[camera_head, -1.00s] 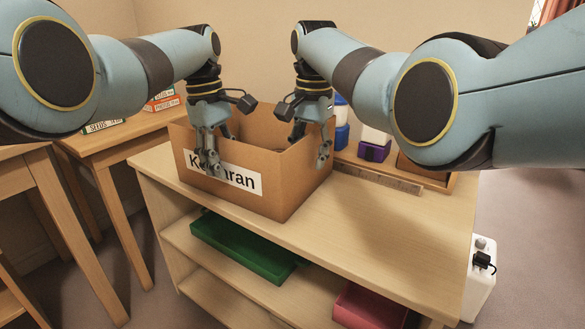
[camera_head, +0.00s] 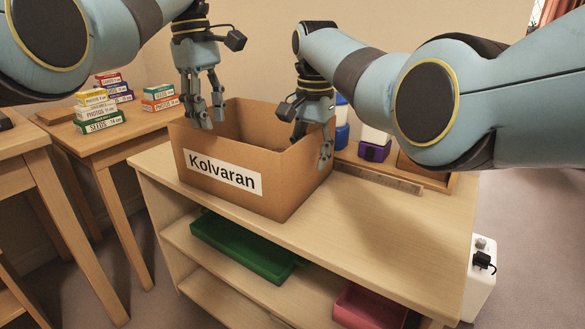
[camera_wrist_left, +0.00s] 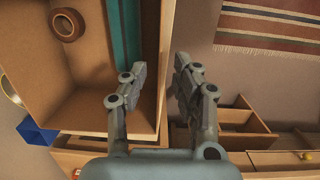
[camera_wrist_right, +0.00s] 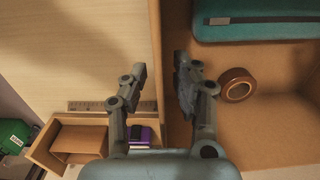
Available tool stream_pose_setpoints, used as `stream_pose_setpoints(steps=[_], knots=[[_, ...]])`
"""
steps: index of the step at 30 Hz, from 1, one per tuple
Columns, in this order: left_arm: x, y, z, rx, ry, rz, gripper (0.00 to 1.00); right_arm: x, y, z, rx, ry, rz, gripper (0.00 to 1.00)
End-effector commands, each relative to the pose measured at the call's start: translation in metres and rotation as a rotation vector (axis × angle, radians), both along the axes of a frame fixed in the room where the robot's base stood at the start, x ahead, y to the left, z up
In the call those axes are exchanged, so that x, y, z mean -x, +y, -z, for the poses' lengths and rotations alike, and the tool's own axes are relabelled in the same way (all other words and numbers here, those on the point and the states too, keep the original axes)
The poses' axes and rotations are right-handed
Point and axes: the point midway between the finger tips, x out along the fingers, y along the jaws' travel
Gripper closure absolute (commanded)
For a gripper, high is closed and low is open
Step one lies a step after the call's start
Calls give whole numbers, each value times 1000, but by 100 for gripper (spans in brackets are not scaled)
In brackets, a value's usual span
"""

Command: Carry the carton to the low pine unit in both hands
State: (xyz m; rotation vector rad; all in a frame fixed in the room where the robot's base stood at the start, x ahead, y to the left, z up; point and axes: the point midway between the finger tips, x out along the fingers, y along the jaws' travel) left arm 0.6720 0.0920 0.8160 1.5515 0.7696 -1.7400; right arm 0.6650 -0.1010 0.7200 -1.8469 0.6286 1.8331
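The open brown carton (camera_head: 240,195), labelled "Kolvaran", stands on a pale wooden shelf unit (camera_head: 385,235). The wrist views show a brown tape roll (camera_wrist_right: 236,85) and a teal item (camera_wrist_right: 250,25) inside it. My left gripper (camera_head: 203,118) is open and empty, at the carton's left end. In the left wrist view its fingers (camera_wrist_left: 160,85) are spread, with the carton's wall edge in line between them. My right gripper (camera_head: 312,148) straddles the right wall, one finger inside and one outside. In the right wrist view its fingers (camera_wrist_right: 160,75) stand apart around that wall.
A green tray (camera_head: 243,246) and a red tray (camera_head: 368,306) are on the unit's lower shelves. A side table (camera_head: 140,130) with small boxes stands left.

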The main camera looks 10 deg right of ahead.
Motion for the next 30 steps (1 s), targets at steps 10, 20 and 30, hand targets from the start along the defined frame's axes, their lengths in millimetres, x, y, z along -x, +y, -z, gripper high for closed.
stream_pose_setpoints(steps=[10,20,30], knots=[[-1,2,-20,0,1,0,71,-1,0,-21,-1,-4,0,71],[-1,2,-20,-1,1,0,71,0,0,-92,0,-3,0,71],[-1,2,-20,-1,1,0,71,1,0,-120,0,1,0,71]])
